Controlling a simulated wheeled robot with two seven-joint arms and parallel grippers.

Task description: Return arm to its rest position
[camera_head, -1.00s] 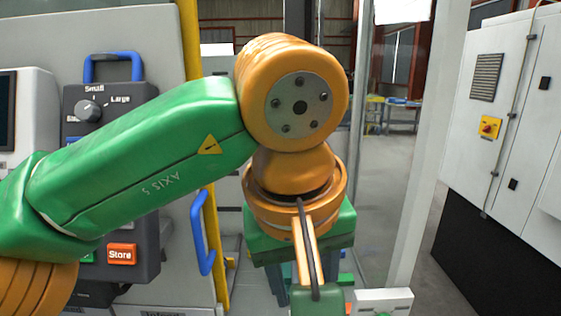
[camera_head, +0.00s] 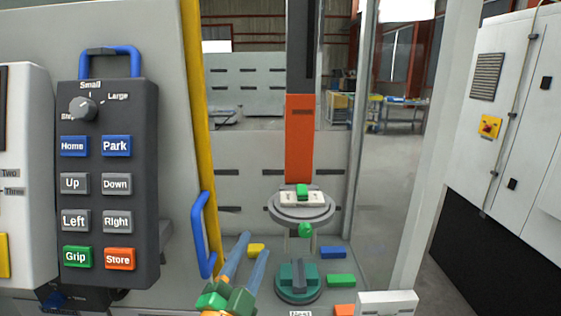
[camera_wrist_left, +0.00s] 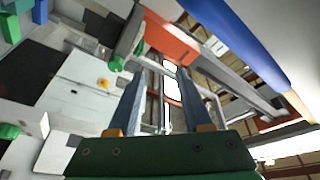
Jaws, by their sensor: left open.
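My left gripper (camera_head: 253,243) shows low in the head view, its two blue-grey fingers pointing up and apart. It is open with nothing held between the fingers. In the left wrist view the open fingers (camera_wrist_left: 160,72) rise from the dark green palm, with the orange gantry column (camera_wrist_left: 172,42) beyond them. In the head view the gripper is right of the grey button pendant (camera_head: 107,185) and left of the round pedestal (camera_head: 302,213). The rest of my left arm is out of the head view. My right gripper is in neither view.
A blue handle (camera_head: 202,235) and a yellow post (camera_head: 196,120) stand close to the gripper's left. A pale upright post (camera_head: 432,150) and a white cabinet (camera_head: 510,120) stand right.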

